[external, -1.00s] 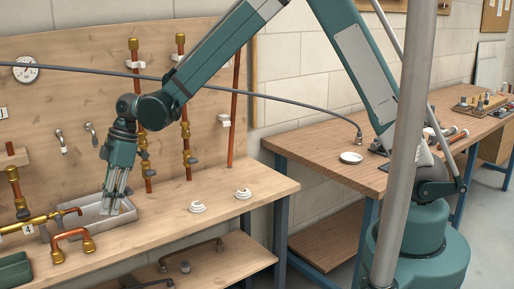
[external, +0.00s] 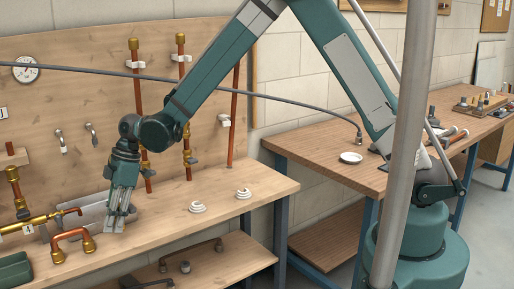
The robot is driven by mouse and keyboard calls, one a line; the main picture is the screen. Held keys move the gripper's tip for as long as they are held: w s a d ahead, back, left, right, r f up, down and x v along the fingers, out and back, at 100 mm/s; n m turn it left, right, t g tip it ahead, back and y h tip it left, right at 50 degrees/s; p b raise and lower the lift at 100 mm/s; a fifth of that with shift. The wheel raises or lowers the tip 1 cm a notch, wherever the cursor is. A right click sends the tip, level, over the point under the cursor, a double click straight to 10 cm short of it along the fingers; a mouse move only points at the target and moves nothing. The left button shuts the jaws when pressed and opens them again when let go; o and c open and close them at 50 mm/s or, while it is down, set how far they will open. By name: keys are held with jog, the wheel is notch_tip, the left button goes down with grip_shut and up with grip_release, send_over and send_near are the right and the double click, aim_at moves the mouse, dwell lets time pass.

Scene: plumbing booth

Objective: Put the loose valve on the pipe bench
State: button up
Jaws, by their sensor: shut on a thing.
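My gripper (external: 115,223) points down at the pipe bench (external: 250,183), by the front of a grey metal tray (external: 88,216). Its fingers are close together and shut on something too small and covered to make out. I cannot tell whether it is the loose valve, or whether the fingers touch the tray or bench. My gripper and forearm hide part of the tray and its inside. No loose valve shows clearly on the open bench top.
A copper pipe bend (external: 72,240) with brass ends and a brass pipe (external: 40,222) lie left of my gripper. Two white coiled pieces (external: 197,206) (external: 244,193) stand to the right. Upright copper pipes (external: 186,140) line the back board. The bench's front right is clear.

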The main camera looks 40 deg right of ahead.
aim_at(116, 242)
jog(key=shift+f, duration=1.9)
jog(key=shift+f+b, duration=0.15)
jog(key=shift+b, duration=0.25)
jog(key=o, duration=1)
jog(key=p+v, duration=0.1)
jog(key=v, duration=0.9)
jog(key=shift+r, duration=0.35)
jog(key=shift+p+v, duration=0.3)
jog(key=shift+v, duration=0.55)
